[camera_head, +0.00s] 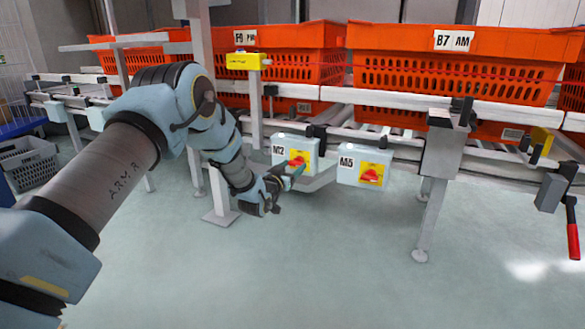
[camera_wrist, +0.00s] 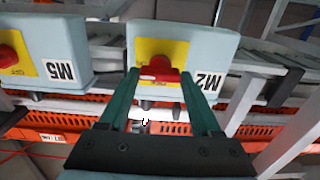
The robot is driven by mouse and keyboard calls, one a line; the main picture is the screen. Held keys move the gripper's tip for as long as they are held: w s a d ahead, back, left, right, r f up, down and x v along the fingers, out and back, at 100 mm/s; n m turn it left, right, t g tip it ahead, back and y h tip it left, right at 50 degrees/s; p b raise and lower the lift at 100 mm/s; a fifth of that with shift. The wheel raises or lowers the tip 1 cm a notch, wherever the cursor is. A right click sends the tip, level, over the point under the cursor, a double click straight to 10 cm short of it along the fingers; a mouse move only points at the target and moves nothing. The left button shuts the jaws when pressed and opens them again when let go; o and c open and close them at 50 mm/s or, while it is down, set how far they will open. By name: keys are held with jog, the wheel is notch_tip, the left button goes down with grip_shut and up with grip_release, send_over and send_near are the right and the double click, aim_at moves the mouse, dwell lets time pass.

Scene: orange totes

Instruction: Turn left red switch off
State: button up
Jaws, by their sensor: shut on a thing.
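The left red switch (camera_head: 296,161) sits on a yellow plate on the pale blue box labelled M2 (camera_head: 279,145). It also shows in the wrist view (camera_wrist: 158,66), where the picture is upside down. My gripper (camera_head: 292,172) is at this switch, with its teal fingers (camera_wrist: 159,75) on both sides of the red knob, shut on it. The fingers hide part of the knob in the head view, so its exact angle is hard to tell there. The right red switch (camera_head: 370,175) is on the box labelled M5 (camera_head: 347,163), apart from my gripper.
Orange totes (camera_head: 455,75) stand on the metal conveyor rack above the boxes. A grey post (camera_head: 440,160) stands right of the M5 box, and a red-handled lever (camera_head: 573,228) hangs at far right. A grey crate (camera_head: 28,165) is at left. The floor in front is clear.

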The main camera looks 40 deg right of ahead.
jog(key=c, duration=0.4)
jog(key=shift+n, duration=0.3)
jog(key=n+p, duration=0.2)
jog(key=n, duration=0.1)
jog(key=shift+r, duration=0.1)
jog(key=n+p, duration=0.1)
jog(key=n, duration=0.3)
jog(key=shift+n, duration=0.3)
jog(key=n+p, duration=0.1)
jog(key=n, duration=0.4)
jog(key=shift+w, duration=0.1)
jog(key=n, duration=0.4)
jog(key=shift+f, duration=0.2)
jog(key=shift+n, duration=0.5)
